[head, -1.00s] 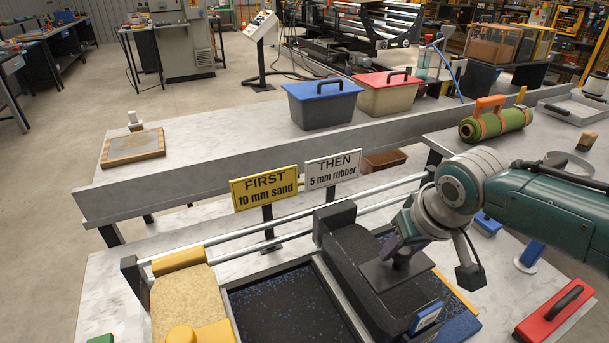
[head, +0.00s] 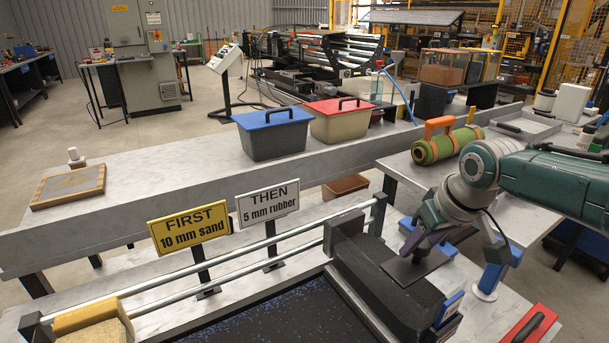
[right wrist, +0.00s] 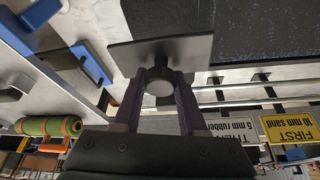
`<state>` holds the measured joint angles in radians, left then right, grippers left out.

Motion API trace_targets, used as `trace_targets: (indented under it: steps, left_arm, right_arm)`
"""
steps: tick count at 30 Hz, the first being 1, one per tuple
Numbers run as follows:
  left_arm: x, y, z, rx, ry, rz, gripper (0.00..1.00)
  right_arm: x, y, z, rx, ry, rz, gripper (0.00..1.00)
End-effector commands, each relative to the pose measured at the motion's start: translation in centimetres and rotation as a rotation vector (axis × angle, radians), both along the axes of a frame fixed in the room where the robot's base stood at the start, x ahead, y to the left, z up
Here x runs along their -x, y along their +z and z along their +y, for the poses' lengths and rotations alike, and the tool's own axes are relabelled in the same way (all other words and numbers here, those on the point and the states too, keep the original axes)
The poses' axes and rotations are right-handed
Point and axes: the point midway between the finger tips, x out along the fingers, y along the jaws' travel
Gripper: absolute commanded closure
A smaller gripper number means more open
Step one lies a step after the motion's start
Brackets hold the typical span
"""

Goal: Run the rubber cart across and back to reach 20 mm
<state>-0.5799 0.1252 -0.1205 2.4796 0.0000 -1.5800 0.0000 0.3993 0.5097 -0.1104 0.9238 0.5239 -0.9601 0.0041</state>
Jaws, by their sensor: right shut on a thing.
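The rubber cart (head: 372,290) is a dark grey box on two rails (head: 240,248), close to the right end post (head: 378,213). A flat dark plate with a knob stands out at its top; the plate (right wrist: 165,52) fills the upper middle of the right wrist view. My right gripper (head: 418,248) is shut on the cart's handle, the purple fingers either side of the round knob (right wrist: 159,82). Left of the cart the bed (head: 265,315) shows dark with blue flecks. The yellow sand cart (head: 92,325) is at the left end, partly cut off. My left gripper is out of view.
A yellow sign (head: 188,229) reads "FIRST 10 mm sand"; a white sign (head: 268,205) reads "THEN 5 mm rubber". Behind are a blue-lidded bin (head: 272,135), a red-lidded bin (head: 340,122) and a green roll (head: 445,147). A red tool (head: 530,325) lies at front right.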

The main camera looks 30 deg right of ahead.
Motion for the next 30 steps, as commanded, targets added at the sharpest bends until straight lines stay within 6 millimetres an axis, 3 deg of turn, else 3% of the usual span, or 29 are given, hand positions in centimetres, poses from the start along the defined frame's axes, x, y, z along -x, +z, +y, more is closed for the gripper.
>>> trace_targets:
  steps: [3, 12, 29, 30]
  left_arm:
    - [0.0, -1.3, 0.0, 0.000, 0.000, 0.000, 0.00]
    - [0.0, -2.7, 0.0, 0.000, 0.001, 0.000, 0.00]
    - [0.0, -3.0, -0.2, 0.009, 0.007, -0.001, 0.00]
    - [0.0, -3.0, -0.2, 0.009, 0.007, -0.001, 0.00]
  right_arm:
    - [0.0, -0.4, -1.7, 0.003, -0.003, 0.000, 1.00]
    - [-0.1, -0.3, -4.2, 0.001, -0.002, 0.001, 1.00]
    - [0.0, -0.2, -5.1, 0.006, -0.004, 0.002, 1.00]
    - [0.0, -0.2, -5.1, 0.007, -0.004, 0.003, 0.58]
